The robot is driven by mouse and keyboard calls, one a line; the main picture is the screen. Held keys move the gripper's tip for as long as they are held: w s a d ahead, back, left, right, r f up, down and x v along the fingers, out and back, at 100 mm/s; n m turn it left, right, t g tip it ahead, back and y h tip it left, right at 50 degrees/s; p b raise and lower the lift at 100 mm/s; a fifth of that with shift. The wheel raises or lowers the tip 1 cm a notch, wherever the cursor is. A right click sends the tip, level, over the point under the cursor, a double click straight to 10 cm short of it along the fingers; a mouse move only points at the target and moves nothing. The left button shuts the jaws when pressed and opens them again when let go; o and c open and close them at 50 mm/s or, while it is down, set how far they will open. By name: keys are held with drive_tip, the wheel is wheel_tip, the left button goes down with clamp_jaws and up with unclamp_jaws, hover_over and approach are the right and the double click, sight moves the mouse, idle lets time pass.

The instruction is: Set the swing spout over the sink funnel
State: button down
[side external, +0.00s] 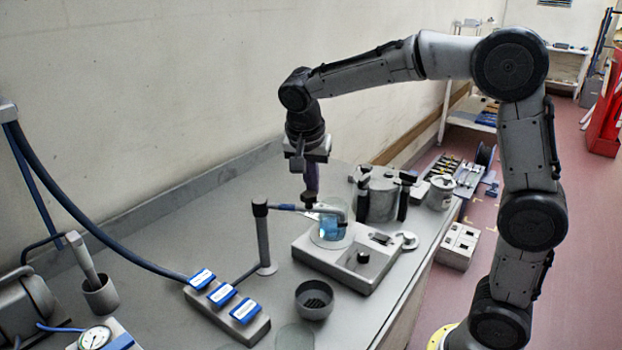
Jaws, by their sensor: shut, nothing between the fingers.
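The swing spout (288,207) is a horizontal arm on an upright grey post (263,240), with a blue section and a grey outlet bent down at its right end. It points right, with its outlet above a glass beaker of blue liquid (331,229). The sink funnel (314,300) appears to be the dark round bowl with a dark bottom, standing on the bench in front of the post, clear of the spout's outlet. My gripper (310,196) is shut and empty, pointing down at the spout's arm. I cannot tell whether its tips touch the arm.
The beaker stands on a grey flat-topped device with a black knob (363,257). A metal pot with black clamps (382,197) is behind it on the right. A block with blue labelled tabs (227,308) lies left of the bowl. A clear disc (295,337) lies in front.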

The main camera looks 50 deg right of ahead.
sight(307, 196)
drive_tip(key=a+m, duration=0.1)
drive_tip(key=s+a+m+g, duration=0.1)
drive_tip(key=shift+s+a+m, duration=0.2)
drive_tip(key=shift+a+m, duration=0.05)
drive_tip(key=shift+m, duration=0.15)
drive_tip(key=shift+s+a+m+g, duration=0.2)
drive_tip(key=shift+a+m, duration=0.35)
drive_tip(key=shift+m, duration=0.05)
drive_tip(key=shift+s+a+m+g, duration=0.15)
drive_tip(key=shift+a+m+g, duration=0.05)
drive_tip(key=shift+a+m, duration=0.9)
drive_tip(key=shift+m, duration=0.1)
drive_tip(key=shift+s+a, duration=0.1)
drive_tip(key=shift+a, duration=0.65)
